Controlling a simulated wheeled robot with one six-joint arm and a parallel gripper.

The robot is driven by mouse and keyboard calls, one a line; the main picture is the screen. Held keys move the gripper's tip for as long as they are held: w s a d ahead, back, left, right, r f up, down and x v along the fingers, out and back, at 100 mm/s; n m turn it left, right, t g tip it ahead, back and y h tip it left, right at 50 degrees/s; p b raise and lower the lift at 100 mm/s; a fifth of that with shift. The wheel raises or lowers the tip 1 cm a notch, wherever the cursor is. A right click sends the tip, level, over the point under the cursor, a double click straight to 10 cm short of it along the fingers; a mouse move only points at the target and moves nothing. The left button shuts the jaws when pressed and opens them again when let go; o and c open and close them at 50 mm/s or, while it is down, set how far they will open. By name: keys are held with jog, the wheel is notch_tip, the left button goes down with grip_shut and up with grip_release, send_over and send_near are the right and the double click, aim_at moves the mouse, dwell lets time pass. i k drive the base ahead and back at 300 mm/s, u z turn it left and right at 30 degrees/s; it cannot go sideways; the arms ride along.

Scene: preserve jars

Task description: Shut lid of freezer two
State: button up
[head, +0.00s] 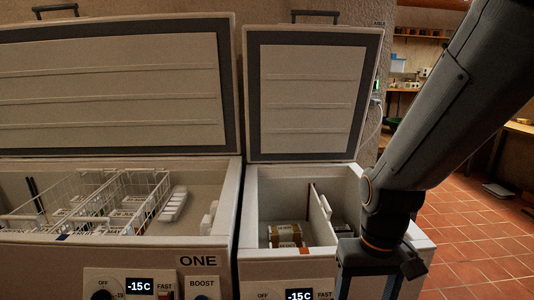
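The right-hand freezer (258,262) stands beside the one labelled ONE; its own name label is not visible. Its lid (312,92) stands open, raised upright at the back, with a dark seal around a pale inner panel and a dark handle (315,16) on its top edge. Inside are a few brown-and-white packages (285,236) and an upright divider (321,205). My gripper (370,278) hangs at the front right of this freezer, below the raised lid and apart from it. Its fingers are out of the frame, so its opening is hidden.
Freezer ONE (120,251) on the left also has its lid (110,88) raised, with white wire baskets (95,195) inside. Both front panels read -15C. Open red tiled floor (470,235) lies to the right, with a workbench (405,90) farther back.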

aim_at(308, 88)
jog(key=z, duration=1.35)
jog(key=i, duration=0.65)
jog(key=u, duration=1.4)
